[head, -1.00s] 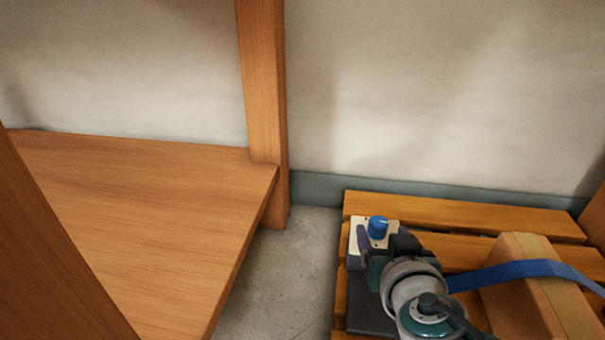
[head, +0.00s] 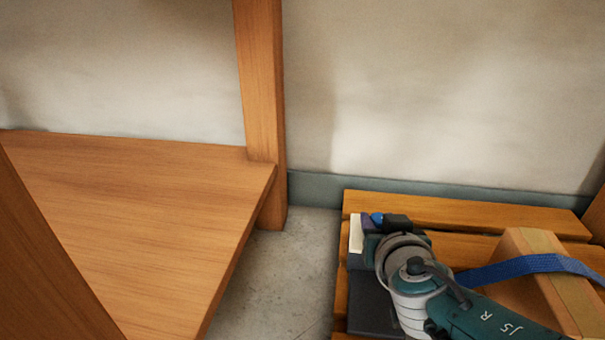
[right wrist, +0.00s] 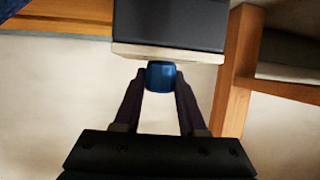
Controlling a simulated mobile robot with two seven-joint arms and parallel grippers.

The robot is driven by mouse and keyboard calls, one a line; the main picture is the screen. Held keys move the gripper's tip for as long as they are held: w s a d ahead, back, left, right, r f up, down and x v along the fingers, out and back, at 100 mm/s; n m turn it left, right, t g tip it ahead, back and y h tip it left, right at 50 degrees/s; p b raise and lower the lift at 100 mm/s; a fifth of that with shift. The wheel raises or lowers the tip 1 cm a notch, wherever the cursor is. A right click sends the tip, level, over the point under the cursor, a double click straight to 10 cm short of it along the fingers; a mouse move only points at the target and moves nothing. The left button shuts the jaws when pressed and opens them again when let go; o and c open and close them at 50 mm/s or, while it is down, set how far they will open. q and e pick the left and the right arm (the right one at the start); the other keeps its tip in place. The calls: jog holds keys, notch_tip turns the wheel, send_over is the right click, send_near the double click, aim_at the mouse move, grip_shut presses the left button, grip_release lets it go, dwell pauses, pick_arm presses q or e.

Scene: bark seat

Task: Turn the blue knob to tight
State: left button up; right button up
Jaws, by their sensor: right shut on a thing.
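The blue knob (right wrist: 161,75) sits on a pale plate (right wrist: 170,53) fixed to a dark box (right wrist: 170,22). In the head view only a bit of the knob (head: 377,218) shows beside the pale plate (head: 356,234); my right gripper and wrist hide the rest. My right gripper (right wrist: 160,80) is shut on the knob, with one dark finger on each side of it. Any mark or pointer on the knob cannot be made out. My left gripper is not in view.
The box rests on a slatted wooden pallet (head: 470,211). A cardboard box (head: 520,248) with a blue strap (head: 535,264) stands to the right of my right arm. A wooden shelf (head: 140,200) and post (head: 261,110) are at left, with bare floor (head: 290,270) between.

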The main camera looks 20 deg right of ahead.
grip_shut()
jog(key=shift+a+m+g+h, duration=0.15)
jog(key=shift+m+g+h, duration=0.25)
jog(key=shift+m+h, duration=0.3)
jog(key=shift+f+m+g+h, duration=0.2)
jog(key=shift+m+g+h, duration=0.1)
jog(key=shift+m+h, duration=0.2)
jog(key=shift+m+g+h, duration=0.3)
jog(key=shift+r, duration=0.1)
jog(key=o, duration=0.7)
grip_release()
jog(key=shift+r, duration=0.1)
